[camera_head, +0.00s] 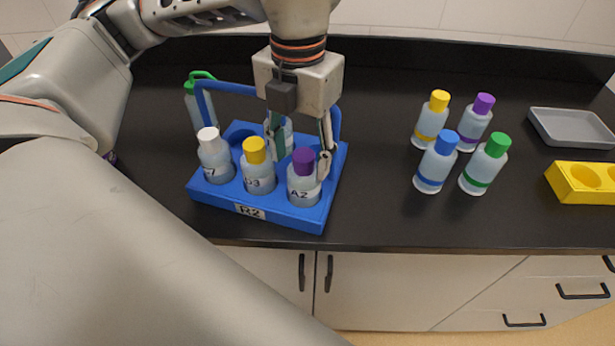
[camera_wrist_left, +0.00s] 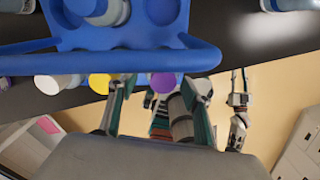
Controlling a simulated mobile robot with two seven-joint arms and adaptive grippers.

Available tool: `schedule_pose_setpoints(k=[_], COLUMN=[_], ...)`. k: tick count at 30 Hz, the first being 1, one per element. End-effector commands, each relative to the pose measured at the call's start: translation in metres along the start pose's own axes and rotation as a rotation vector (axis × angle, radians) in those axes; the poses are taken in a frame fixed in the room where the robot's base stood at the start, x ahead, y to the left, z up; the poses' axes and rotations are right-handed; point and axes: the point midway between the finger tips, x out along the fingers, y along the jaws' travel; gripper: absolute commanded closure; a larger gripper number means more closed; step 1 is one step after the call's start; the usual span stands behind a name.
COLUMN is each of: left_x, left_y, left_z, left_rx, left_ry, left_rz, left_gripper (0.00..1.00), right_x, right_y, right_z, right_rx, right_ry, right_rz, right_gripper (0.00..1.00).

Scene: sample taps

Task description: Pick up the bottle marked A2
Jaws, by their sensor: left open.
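The bottle marked A2 (camera_head: 304,190) has a purple cap and stands upright in the front right place of the blue rack (camera_head: 262,212) marked R2. Its purple cap shows in the left wrist view (camera_wrist_left: 163,82), between the finger lines. My left gripper (camera_head: 301,150) points down over the rack, open. One finger is behind and left of the A2 cap, the other close at its right; I cannot tell whether either touches. A jointed part at the right of the left wrist view looks like my right gripper (camera_wrist_left: 239,118), too small to read.
A white-capped bottle (camera_head: 214,160) and a yellow-capped bottle (camera_head: 257,178) stand beside A2. The rack's blue handle (camera_wrist_left: 120,46) crosses the wrist view. A green-capped bottle (camera_head: 200,105) is behind left. Several bottles, a grey tray (camera_head: 570,128) and a yellow holder (camera_head: 580,190) are right.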

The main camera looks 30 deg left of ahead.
Motion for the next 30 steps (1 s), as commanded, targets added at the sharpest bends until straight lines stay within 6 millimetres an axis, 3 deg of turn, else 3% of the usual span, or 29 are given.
schedule_pose_setpoints(k=[12, 22, 26, 30], left_x=[0.050, 0.056, 0.056, 0.055], left_y=[-0.003, -0.004, -0.004, -0.004], left_z=[0.003, 0.004, 0.004, 0.004], left_rx=[0.000, 0.001, 0.001, 0.000], left_ry=[0.002, -0.002, -0.002, -0.003], left_rz=[0.000, -0.001, -0.001, -0.001], left_gripper=[0.51, 0.51, 0.85, 0.88], right_x=[-0.001, -0.001, 0.000, 0.000], right_y=[0.003, 0.003, 0.003, 0.003], right_z=[-0.013, -0.014, -0.012, -0.010], right_rx=[-0.001, -0.001, -0.001, -0.001], right_ry=[0.019, 0.022, 0.018, 0.014], right_rz=[0.004, 0.005, 0.004, 0.004], right_gripper=[0.74, 0.74, 0.74, 0.74])
